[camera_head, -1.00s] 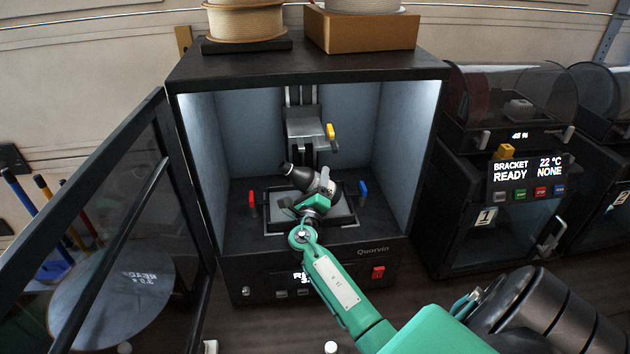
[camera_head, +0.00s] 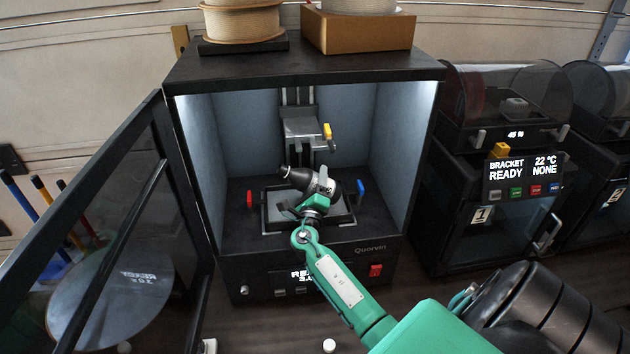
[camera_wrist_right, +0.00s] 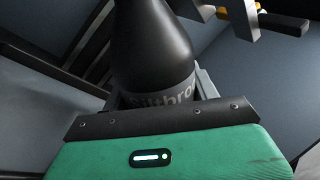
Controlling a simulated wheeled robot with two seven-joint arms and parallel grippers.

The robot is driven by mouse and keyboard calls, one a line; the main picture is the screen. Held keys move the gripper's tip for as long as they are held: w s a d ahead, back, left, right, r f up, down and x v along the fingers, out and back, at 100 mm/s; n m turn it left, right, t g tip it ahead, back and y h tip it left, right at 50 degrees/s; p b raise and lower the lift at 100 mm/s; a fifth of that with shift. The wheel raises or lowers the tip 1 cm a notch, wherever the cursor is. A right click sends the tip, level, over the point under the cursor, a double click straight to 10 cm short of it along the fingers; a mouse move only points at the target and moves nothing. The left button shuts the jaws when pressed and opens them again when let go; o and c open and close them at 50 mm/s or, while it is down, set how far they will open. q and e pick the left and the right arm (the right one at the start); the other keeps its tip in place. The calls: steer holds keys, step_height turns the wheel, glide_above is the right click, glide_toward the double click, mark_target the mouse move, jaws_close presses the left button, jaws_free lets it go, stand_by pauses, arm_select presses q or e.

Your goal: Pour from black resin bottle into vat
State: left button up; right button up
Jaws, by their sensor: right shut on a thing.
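The black resin bottle (camera_head: 301,177) is inside the open printer, tilted well over above the vat, its neck toward the left. My right gripper (camera_head: 314,203) is shut on it; the bottle body with its grey label also fills the middle of the right wrist view (camera_wrist_right: 152,45). The vat (camera_head: 269,215) is a dark-rimmed tray on the printer floor, partly hidden by my gripper and the bottle. A red knob (camera_head: 250,198) and a blue knob (camera_head: 361,187) stand at its sides. I cannot see whether resin is flowing. My left gripper is not in view.
The printer's glass door (camera_head: 105,230) stands open on the left. The build platform (camera_head: 301,130) hangs above the bottle, with a yellow lever (camera_head: 327,131) beside it. The cabinet side wall (camera_head: 405,150) is close on the right. Another printer (camera_head: 490,200) stands further right.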

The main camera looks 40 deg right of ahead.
steer(key=shift+d+r, duration=0.1)
steer(key=shift+r, duration=0.05)
steer(key=shift+s+d+n+p, duration=0.1)
steer(key=shift+n+p, duration=0.2)
steer(key=shift+n, duration=0.4)
steer(key=shift+s+d+t, duration=0.1)
steer(key=shift+t, duration=0.2)
steer(key=shift+s+d+n+t+y+p, duration=0.15)
steer(key=shift+n+t+y+p, duration=0.3)
steer(key=shift+n, duration=0.45)
steer(key=shift+d+n+p, duration=0.1)
steer(key=shift+n+p, duration=0.25)
steer(key=shift+n, duration=0.05)
